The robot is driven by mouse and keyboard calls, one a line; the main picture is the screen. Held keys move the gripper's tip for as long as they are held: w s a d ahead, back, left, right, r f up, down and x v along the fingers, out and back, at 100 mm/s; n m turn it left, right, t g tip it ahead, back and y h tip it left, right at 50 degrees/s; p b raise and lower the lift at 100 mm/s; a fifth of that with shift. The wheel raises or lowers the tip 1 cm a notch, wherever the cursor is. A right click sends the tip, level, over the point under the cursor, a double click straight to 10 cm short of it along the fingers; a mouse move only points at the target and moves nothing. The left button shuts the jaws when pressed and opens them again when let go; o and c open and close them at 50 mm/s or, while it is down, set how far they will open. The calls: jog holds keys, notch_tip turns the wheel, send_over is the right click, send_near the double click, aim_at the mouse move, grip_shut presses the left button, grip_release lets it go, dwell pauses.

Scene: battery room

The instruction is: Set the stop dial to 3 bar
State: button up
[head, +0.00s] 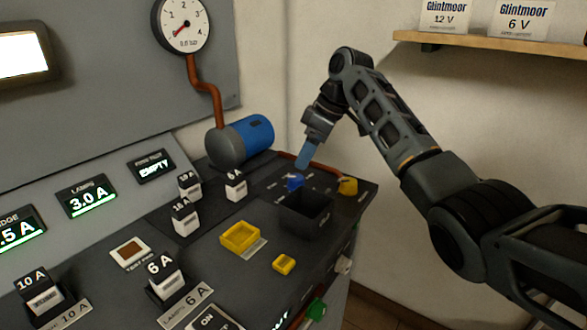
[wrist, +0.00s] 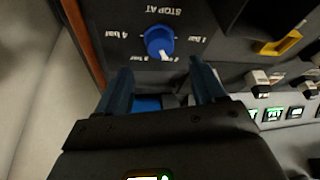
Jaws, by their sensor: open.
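The stop dial is a blue round knob (wrist: 158,42) on the dark panel, under an upside-down "STOP AT" label in the wrist view. Bar labels are printed around it, with "4 bar" at the left. Its white mark points down and slightly right, near the lower labels; the exact setting is hard to read. In the head view the dial (head: 295,183) sits near the panel's far right end. My gripper (wrist: 162,76) is open and empty, its fingers apart on the near side of the dial. In the head view my gripper (head: 303,160) is just above the dial, not visibly touching it.
A dark open box (head: 306,212) and a yellow piece (head: 348,186) are close to the dial. A blue-ended pump (head: 240,141) stands to the left, with a copper pipe up to a round gauge (head: 182,25). Several fuse blocks and a yellow tray (head: 240,237) occupy the nearer panel.

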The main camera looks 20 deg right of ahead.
aim_at(295, 177)
jog(key=x, duration=0.7)
jog(key=c, duration=1.1)
